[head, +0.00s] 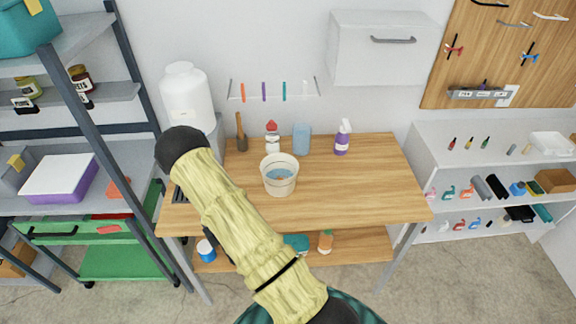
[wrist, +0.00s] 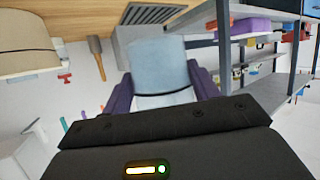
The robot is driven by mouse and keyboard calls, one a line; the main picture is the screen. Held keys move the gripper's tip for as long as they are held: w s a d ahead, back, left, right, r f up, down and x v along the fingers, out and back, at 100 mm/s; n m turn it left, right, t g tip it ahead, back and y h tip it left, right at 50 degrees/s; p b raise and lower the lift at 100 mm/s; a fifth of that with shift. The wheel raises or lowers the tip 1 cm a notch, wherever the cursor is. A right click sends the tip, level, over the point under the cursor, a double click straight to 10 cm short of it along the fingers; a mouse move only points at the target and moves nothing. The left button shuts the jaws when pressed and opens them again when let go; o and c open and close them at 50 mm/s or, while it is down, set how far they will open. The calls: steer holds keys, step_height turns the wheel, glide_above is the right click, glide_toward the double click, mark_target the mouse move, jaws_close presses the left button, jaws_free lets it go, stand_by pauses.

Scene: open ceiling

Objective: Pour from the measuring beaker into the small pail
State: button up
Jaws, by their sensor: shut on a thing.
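The small pail (head: 280,178) is cream-coloured and stands upright on the wooden table, with a light blue patch inside it. In the wrist view, which looks upside down, part of the pail (wrist: 25,48) shows at the left edge, apart from my gripper. My gripper (wrist: 162,88) has purple fingers shut on the sides of a pale blue, see-through vessel, which I take as the measuring beaker (wrist: 158,58). I cannot tell its fill level. In the head view my arm hides the gripper and the beaker.
On the table (head: 350,190) stand a mallet (head: 242,138), a red-capped bottle (head: 272,137), a blue cup (head: 302,139) and a purple spray bottle (head: 342,138) behind the pail. A white dispenser (head: 187,95) is at the back left. The table's right side is clear.

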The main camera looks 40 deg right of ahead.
steer(key=shift+d, duration=0.2)
stand_by(0.3)
